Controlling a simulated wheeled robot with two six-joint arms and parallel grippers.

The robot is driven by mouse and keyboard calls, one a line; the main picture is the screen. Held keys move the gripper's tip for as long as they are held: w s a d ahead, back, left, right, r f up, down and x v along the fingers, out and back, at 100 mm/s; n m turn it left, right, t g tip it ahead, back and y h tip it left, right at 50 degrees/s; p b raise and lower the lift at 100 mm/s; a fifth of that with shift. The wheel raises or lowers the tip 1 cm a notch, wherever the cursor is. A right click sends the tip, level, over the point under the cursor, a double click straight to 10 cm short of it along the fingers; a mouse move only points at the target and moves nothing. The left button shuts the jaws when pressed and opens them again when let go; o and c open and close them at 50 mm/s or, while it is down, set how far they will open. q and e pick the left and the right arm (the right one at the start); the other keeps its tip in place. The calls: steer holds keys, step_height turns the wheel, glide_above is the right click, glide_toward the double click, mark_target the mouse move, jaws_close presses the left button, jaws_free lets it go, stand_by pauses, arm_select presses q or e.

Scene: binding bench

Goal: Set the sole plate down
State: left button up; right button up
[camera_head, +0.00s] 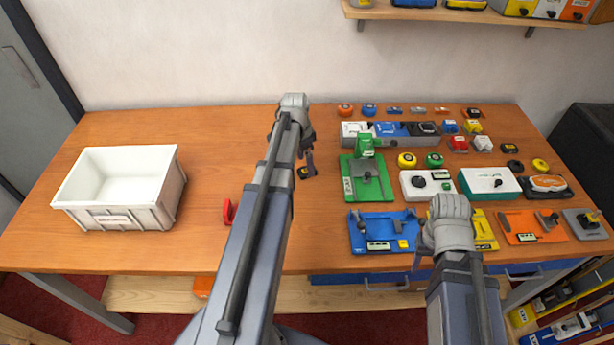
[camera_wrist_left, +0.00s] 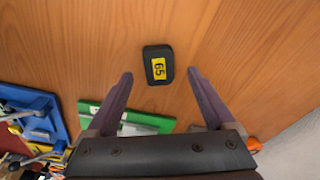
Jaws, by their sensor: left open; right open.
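A small dark plate with a yellow label reading 65 (camera_wrist_left: 158,64), which I take to be the sole plate, lies flat on the wooden bench. In the head view it shows as a small dark piece (camera_head: 303,173) beside my left gripper (camera_head: 309,160). In the left wrist view the open fingers of my left gripper (camera_wrist_left: 160,73) point toward it, one on each side; I see no finger touching it. My right gripper (camera_head: 420,260) is at the bench's front edge, mostly hidden by its own wrist.
A white bin (camera_head: 120,190) stands on the left. A red piece (camera_head: 229,211) lies beside my left arm. A green fixture (camera_head: 366,182), a blue tray (camera_head: 384,232) and several devices crowd the right half. The bench between bin and left arm is largely clear.

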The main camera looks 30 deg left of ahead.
arm_select(q)
step_height(320, 180, down, 3)
steer(key=shift+w+d+r+b, duration=0.1)
steer(key=shift+w+d+b, duration=0.05)
steer(key=shift+b, duration=0.8)
arm_select(e)
step_height(320, 180, down, 3)
steer(key=shift+r, duration=0.15)
arm_select(q)
steer(key=shift+r, duration=0.1)
steer(key=shift+c, duration=0.3)
jaws_close()
